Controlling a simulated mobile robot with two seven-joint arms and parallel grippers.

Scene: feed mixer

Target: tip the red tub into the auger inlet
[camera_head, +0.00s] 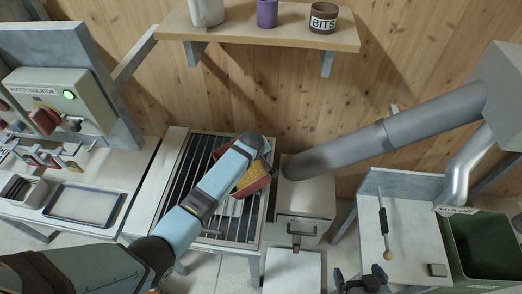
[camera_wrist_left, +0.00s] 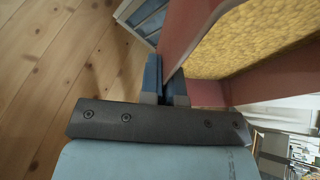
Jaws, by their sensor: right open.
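The red tub (camera_head: 254,182), with yellow feed inside, is over the right part of a barred metal grate (camera_head: 185,200) and looks tilted. I take this grate, next to the lower end of the grey auger tube, as the inlet. My left gripper (camera_wrist_left: 168,88) is shut on the tub's wall; the tub (camera_wrist_left: 205,92) and its yellow contents fill the upper right of the left wrist view. In the head view my left forearm hides the left fingertips and part of the tub. My right gripper (camera_head: 360,282) is open and empty at the bottom edge.
The grey auger tube (camera_head: 385,140) slopes up right from a pale metal box (camera_head: 305,205). A shelf (camera_head: 285,30) holds a purple cup and a BITS pot. Left is the isolator panel (camera_head: 60,100); right are a grey table (camera_head: 410,235) and a green bin (camera_head: 480,250).

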